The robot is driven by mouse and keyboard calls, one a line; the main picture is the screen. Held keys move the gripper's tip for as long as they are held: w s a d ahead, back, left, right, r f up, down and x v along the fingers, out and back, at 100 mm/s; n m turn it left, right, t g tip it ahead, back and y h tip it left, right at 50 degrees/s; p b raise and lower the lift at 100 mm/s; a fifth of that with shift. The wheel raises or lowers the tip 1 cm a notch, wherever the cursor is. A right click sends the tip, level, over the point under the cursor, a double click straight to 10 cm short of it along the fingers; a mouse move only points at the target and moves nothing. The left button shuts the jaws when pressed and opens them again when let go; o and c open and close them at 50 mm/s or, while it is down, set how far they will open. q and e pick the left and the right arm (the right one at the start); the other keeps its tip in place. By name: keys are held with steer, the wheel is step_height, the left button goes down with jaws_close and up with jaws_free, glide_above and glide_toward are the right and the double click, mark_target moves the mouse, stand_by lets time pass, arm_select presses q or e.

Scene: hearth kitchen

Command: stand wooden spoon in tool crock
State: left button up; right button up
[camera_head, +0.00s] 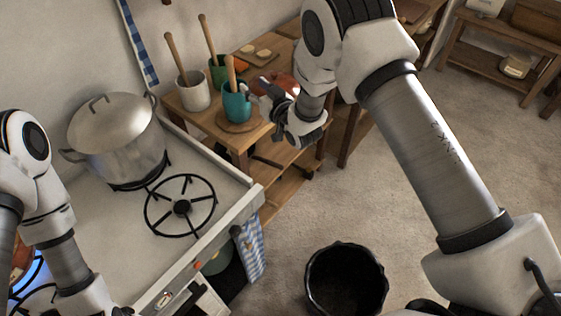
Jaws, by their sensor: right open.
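Several wooden handles stand in vessels on the small wooden table (246,138). One wooden handle (175,55) leans left out of a white crock (194,95). Another handle (207,36) rises from a green vessel (217,72) behind it. A shorter wooden handle (231,72) stands in a teal vessel (236,106) on a round wooden board. I cannot tell which handle is the spoon; their lower ends are hidden inside. My right gripper (266,98) is open, just right of the teal vessel, with nothing seen between its fingers. My left gripper is out of view; only its arm shows.
A large lidded pot (117,138) stands on the stove (120,232), left of the table. A dark bin (346,281) is on the carpet. A board with small round pieces (256,54) lies at the table's back. Open carpet lies right of the table.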

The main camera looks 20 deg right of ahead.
steer(key=s+d+f+m+h+b, duration=0.1)
steer(key=s+f+b, duration=0.3)
steer(key=f, duration=0.5)
steer(key=s+d+f+m+t+h+b, duration=0.1)
steer(key=s+f+b, duration=0.3)
steer(key=f, duration=0.5)
steer(key=shift+s+d+m+h, duration=0.45)
steer(key=shift+s+m+h, duration=0.05)
steer(key=shift+s, duration=0.25)
steer(key=s+d+f+m+g+h+b, duration=0.1)
steer(key=s+d+f+g, duration=0.3)
steer(key=s+f, duration=0.3)
steer(key=s+d+f+g+h+b, duration=0.1)
steer(key=s+d+f+g, duration=0.3)
steer(key=s+f, duration=0.35)
steer(key=s+f+n+g, duration=0.1)
steer(key=s+f+g, duration=0.2)
steer(key=s+g, duration=0.6)
steer(key=s, duration=1.3)
steer(key=shift+a+g, duration=0.25)
steer(key=shift+g, duration=0.15)
